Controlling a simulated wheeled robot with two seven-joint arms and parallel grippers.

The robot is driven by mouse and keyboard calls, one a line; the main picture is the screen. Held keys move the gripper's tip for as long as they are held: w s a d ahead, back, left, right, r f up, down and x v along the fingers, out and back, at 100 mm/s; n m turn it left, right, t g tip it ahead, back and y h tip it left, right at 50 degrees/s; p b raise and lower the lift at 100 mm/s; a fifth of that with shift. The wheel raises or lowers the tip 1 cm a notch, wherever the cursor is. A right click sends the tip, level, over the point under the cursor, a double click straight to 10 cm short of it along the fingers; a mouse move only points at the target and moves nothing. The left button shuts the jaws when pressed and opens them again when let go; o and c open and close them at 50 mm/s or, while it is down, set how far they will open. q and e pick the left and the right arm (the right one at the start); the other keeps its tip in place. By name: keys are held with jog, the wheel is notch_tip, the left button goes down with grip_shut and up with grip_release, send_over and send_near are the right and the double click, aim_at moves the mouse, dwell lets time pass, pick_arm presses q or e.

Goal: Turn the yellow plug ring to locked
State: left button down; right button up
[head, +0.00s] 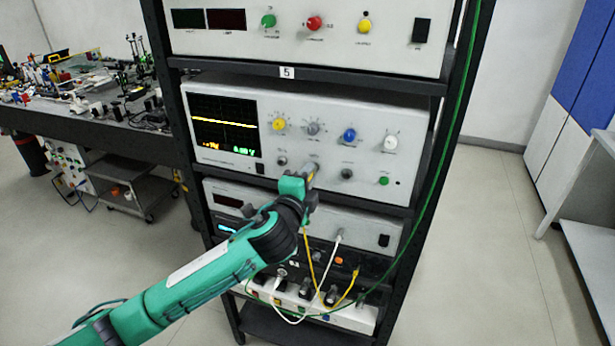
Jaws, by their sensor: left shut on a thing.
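My left gripper (309,173) reaches up from the lower left to the lower front edge of the oscilloscope (230,155) in the rack. It is shut on the yellow plug, of which only a small yellow patch shows between the fingers. The ring's turn position and any lock marks are hidden by the gripper. A yellow cable (308,262) hangs from behind my wrist, loops down and rises to the lower right. My right gripper is not in view.
The black rack (420,170) holds several stacked instruments. A white cable (325,262) hangs near the yellow one, and a green cable (455,110) runs down the right post. An optics bench (95,125) stands left.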

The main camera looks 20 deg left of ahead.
pick_arm(q)
jog(key=c, duration=1.3)
grip_release()
jog(key=shift+o, duration=0.2)
jog(key=s+b, duration=0.4)
jog(key=s, duration=0.9)
jog(key=shift+s+a, duration=0.25)
jog(key=shift+s, duration=0.15)
jog(key=shift+f, duration=0.1)
